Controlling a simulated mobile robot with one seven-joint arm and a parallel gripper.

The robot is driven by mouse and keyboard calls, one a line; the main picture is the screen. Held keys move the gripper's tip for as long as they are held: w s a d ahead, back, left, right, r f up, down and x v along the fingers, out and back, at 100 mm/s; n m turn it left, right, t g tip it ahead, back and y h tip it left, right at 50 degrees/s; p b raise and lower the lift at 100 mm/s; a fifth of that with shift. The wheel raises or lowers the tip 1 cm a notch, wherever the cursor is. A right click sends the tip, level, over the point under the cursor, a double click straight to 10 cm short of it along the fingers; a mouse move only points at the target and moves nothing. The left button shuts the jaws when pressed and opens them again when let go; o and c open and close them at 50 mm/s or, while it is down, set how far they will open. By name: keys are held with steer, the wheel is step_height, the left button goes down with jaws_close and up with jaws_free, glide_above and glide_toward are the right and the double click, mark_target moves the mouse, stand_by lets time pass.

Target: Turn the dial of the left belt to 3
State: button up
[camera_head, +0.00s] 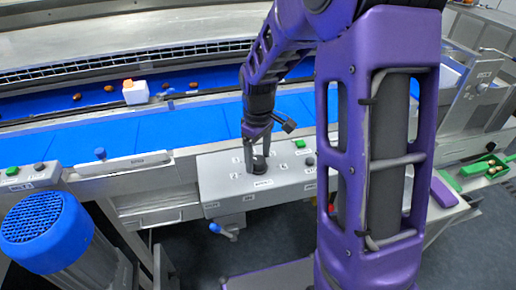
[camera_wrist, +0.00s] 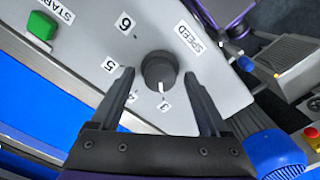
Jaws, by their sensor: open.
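The black round dial (camera_wrist: 158,68) sits on a grey control panel marked SPEED, with numbered labels around it. In the head view the dial (camera_head: 259,164) is on the middle panel (camera_head: 222,178). My gripper (camera_head: 257,158) points down over it. In the wrist view my gripper (camera_wrist: 160,75) is open, one finger on each side of the dial, with visible gaps.
A green START button (camera_wrist: 41,26) is on the same panel. Blue belts (camera_head: 140,133) run behind it, with a white block (camera_head: 136,93) and several dates. A blue-capped cylinder (camera_head: 45,228) stands at front left. A lever with a blue knob (camera_head: 215,228) hangs below the panel.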

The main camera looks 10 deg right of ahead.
mark_target(257, 159)
step_height(257, 159, up, 17)
steer(key=shift+r, duration=0.2)
steer(key=shift+w, duration=0.1)
stand_by(0.4)
